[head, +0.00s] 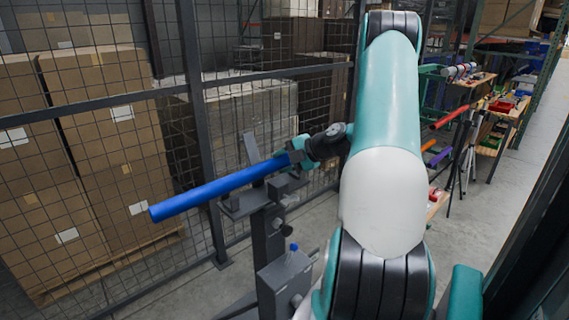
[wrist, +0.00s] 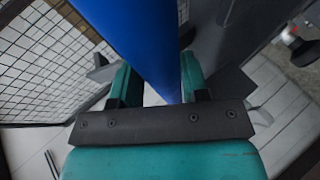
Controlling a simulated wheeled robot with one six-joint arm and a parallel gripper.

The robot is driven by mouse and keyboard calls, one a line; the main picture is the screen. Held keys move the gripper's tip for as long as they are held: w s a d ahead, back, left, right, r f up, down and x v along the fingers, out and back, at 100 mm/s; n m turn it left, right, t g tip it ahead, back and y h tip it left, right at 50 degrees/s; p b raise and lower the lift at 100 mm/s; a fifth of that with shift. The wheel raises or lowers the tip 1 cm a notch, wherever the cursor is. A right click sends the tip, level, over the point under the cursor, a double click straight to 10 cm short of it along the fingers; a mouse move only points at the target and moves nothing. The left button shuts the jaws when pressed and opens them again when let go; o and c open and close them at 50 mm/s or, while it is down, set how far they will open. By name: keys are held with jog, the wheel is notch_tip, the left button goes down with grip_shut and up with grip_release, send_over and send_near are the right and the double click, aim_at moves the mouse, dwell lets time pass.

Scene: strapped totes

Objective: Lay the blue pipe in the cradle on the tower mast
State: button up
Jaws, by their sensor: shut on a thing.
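The blue pipe (head: 215,188) is held at its right end and reaches out to the left over the tower mast (head: 267,240). My gripper (head: 296,156) is shut on that end, and the wrist view shows the pipe (wrist: 140,35) between the two teal fingers (wrist: 158,85). The grey cradle (head: 238,206) is at the top of the mast, partly behind and under the pipe. An upright grey plate (head: 250,147) stands behind the pipe. I cannot tell whether the pipe touches the cradle.
A wire mesh fence (head: 110,110) runs behind the mast, with stacked cardboard boxes (head: 95,120) beyond it. A grey box (head: 284,278) is fixed low on the mast. Benches with coloured pipes and bins (head: 500,104) stand at the right. Grey floor is open around the mast.

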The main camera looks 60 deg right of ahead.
jog(key=shift+f+b, duration=1.85)
jog(key=shift+b, duration=0.3)
jog(key=o, duration=1.2)
jog(key=shift+o, duration=0.5)
jog(key=shift+s+f, duration=0.1)
jog(key=shift+f, duration=0.1)
jog(key=b+v, duration=0.5)
jog(key=v, duration=1.2)
jog(key=shift+r, duration=0.4)
